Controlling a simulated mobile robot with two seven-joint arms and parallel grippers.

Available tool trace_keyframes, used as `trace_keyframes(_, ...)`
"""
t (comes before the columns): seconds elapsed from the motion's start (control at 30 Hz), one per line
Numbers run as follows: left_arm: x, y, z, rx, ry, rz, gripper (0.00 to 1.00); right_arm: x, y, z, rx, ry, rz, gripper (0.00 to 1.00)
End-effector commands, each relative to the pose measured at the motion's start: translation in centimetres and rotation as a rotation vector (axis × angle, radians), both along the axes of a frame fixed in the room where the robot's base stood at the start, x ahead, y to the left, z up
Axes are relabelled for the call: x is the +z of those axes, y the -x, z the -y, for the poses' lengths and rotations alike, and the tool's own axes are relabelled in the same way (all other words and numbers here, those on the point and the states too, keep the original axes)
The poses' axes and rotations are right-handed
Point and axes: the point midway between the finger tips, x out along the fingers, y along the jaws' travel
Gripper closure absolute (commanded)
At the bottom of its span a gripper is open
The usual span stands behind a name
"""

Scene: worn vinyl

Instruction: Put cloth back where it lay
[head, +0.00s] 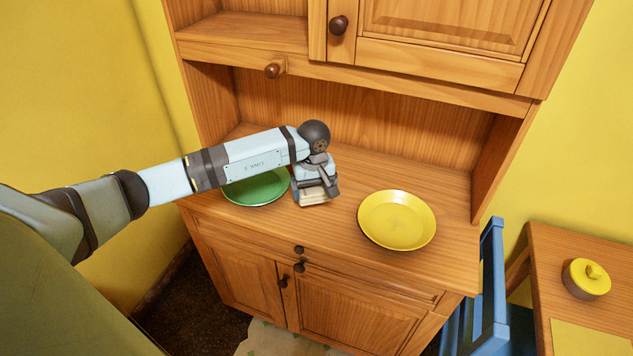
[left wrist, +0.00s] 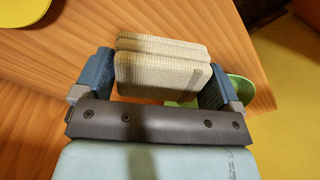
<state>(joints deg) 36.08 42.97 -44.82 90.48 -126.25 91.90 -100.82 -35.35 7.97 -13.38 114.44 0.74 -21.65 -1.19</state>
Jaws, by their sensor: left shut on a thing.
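The cloth (left wrist: 165,66) is a folded, cream, checked piece, held between the two blue fingers of my left gripper (left wrist: 155,80) in the left wrist view. In the head view the cloth (head: 317,194) shows as a small pale block under my left gripper (head: 318,188). It is over the cabinet's wooden counter (head: 330,235), between the green plate and the yellow plate. I cannot tell whether the cloth touches the counter. My right gripper is not in view.
A green plate (head: 258,190) lies left of the cloth, partly behind my left arm. A yellow plate (head: 397,220) lies to its right. The hutch's upper cupboard (head: 440,65) overhangs the counter's back. A blue chair (head: 490,290) and a side table with a yellow pot (head: 586,279) stand at right.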

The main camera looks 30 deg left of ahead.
Motion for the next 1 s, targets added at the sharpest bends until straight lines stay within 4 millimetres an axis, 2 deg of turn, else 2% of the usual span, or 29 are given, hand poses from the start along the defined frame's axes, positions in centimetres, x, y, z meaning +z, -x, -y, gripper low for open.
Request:
trace_keyframes(0.43,-0.1,0.1,0.0,0.006,-0.001,-0.001,0.29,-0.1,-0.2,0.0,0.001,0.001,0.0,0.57)
trace_keyframes(0.63,-0.3,0.0,-0.1,0.005,-0.002,0.001,0.29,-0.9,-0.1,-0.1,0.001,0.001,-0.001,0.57)
trace_keyframes(1.0,-3.7,0.1,0.0,0.005,-0.001,-0.001,0.29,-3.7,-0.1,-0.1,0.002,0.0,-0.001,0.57)
